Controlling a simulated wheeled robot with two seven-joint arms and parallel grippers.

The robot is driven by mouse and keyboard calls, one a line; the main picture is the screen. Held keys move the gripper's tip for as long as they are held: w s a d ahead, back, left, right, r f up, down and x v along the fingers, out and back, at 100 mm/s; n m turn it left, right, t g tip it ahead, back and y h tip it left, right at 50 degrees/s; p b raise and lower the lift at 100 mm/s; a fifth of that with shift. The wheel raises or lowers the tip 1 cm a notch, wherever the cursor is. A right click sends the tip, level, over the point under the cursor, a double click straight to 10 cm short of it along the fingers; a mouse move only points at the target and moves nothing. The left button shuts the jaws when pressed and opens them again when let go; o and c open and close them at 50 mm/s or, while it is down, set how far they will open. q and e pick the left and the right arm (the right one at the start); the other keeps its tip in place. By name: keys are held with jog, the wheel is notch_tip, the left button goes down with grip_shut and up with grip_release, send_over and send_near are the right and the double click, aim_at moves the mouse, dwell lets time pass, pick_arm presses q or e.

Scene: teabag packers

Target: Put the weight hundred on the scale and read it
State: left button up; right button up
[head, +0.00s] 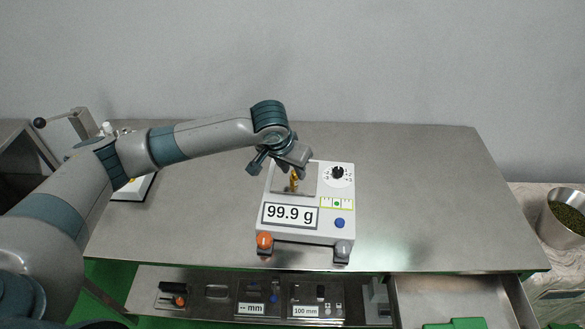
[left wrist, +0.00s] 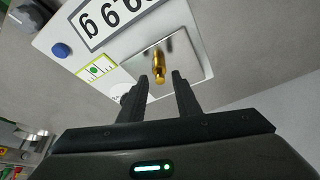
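The scale (head: 290,231) is a white box on the metal table, with a steel pan, a dial and a display reading 99.9 g. It also shows upside down in the left wrist view (left wrist: 62,28). The brass weight (head: 294,180) stands on the pan, and in the left wrist view (left wrist: 159,68) it is a small golden knobbed piece. My left gripper (head: 279,172) is over the pan, beside the weight. In the left wrist view its two fingers (left wrist: 157,80) are apart, with a gap between them and the weight just beyond their tips. My right gripper is not in view.
The metal table (head: 420,190) is clear right of the scale. Below its front edge are an open tool drawer (head: 215,308) with gauges and another drawer (head: 450,297) holding something green. A pot (head: 562,218) of green granules stands at the far right.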

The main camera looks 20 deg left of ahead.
pick_arm(q)
jog(key=shift+r, duration=0.15)
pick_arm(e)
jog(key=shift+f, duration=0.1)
